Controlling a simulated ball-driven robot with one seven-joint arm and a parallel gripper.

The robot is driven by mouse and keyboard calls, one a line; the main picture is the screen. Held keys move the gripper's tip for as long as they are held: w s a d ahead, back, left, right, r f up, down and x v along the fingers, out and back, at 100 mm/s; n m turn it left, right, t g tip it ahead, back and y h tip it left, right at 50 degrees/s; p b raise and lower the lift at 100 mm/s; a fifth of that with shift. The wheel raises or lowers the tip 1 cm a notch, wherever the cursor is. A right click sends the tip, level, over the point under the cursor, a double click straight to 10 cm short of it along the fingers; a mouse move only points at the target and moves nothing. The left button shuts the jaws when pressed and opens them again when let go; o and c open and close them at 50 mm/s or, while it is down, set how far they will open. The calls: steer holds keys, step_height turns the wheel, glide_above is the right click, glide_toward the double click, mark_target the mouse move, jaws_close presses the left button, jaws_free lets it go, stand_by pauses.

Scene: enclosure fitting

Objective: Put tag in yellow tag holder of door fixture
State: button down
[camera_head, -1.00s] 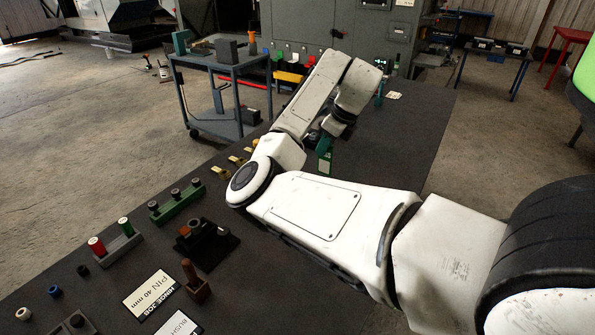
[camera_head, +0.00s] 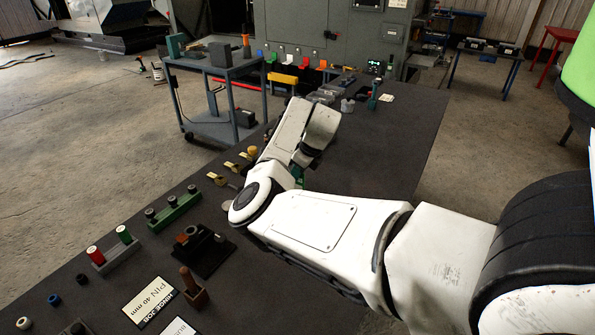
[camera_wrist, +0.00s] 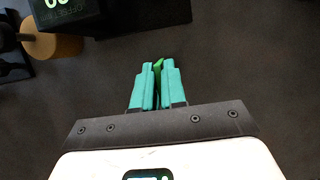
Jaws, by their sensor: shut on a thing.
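In the wrist view my gripper (camera_wrist: 158,68) has its two teal fingers almost together, with a thin green piece (camera_wrist: 158,65), likely the tag, between them. In the head view my gripper is mostly hidden behind my arm, and only a bit of green (camera_head: 298,172) shows under it. The gripper is over the dark table with bare surface beyond its tips. I cannot identify the door fixture or its yellow tag holder for sure. Several small yellow pieces (camera_head: 231,166) stand on the table left of my arm.
In the head view a green block with dark knobs (camera_head: 174,211) and a PIN 40 mm card (camera_head: 150,298) are on the table (camera_head: 385,140). Its right part is clear.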

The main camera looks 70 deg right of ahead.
steer(key=shift+f, duration=0.15)
steer(key=c, duration=1.2)
jaws_free()
